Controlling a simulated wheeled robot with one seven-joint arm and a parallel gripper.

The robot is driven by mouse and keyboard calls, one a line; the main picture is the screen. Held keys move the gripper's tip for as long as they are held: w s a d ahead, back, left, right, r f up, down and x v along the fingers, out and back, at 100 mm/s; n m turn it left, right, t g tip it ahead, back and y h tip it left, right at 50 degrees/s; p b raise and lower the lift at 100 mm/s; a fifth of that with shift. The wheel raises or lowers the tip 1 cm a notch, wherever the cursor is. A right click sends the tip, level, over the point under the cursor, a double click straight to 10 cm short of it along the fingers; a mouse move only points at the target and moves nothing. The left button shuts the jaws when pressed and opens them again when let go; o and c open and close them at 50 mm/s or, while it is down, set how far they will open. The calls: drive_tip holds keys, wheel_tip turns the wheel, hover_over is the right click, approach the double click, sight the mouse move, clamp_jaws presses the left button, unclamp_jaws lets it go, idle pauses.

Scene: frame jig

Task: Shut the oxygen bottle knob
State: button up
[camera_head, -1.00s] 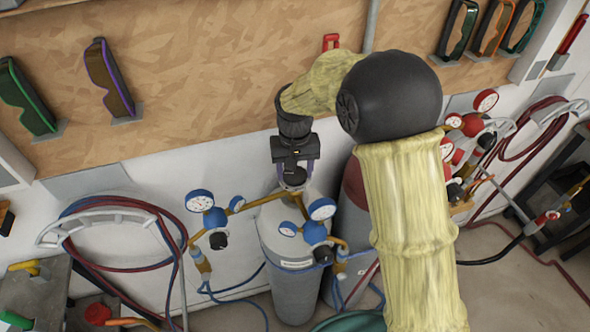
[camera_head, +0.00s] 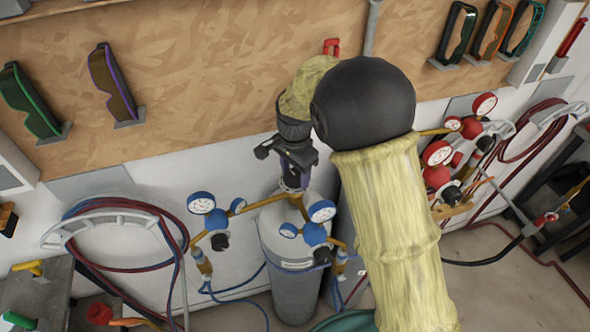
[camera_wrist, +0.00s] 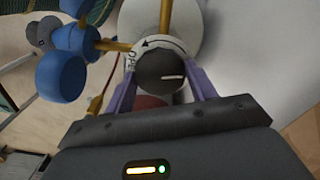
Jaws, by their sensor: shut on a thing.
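The grey oxygen bottle (camera_head: 290,270) stands upright by the wall in the head view. Its black round knob (camera_wrist: 160,72) shows in the wrist view, with a white line on its face pointing right. A white ring (camera_wrist: 128,62) around it bears the word OPEN and a curved arrow. My gripper (camera_head: 292,184) comes down on the bottle top from above. Its two purple fingers sit on either side of the knob and are shut on it. The knob is hidden by my gripper in the head view.
Blue-capped gauges (camera_head: 315,232) on brass pipes flank the bottle top, close to my gripper. Red gauges (camera_head: 438,165) stand at the right, past my arm. A hose coil (camera_head: 120,212) hangs at the left. Goggles (camera_head: 112,85) hang on the wooden board.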

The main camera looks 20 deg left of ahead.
sight(295, 175)
drive_tip(key=shift+w+r+m+p, duration=0.15)
drive_tip(key=shift+m+p, duration=0.3)
drive_tip(key=shift+m, duration=1.15)
drive_tip(key=o, duration=0.9)
drive_tip(key=shift+o, duration=0.4)
wheel_tip(295, 175, up, 17)
drive_tip(key=b, duration=0.3)
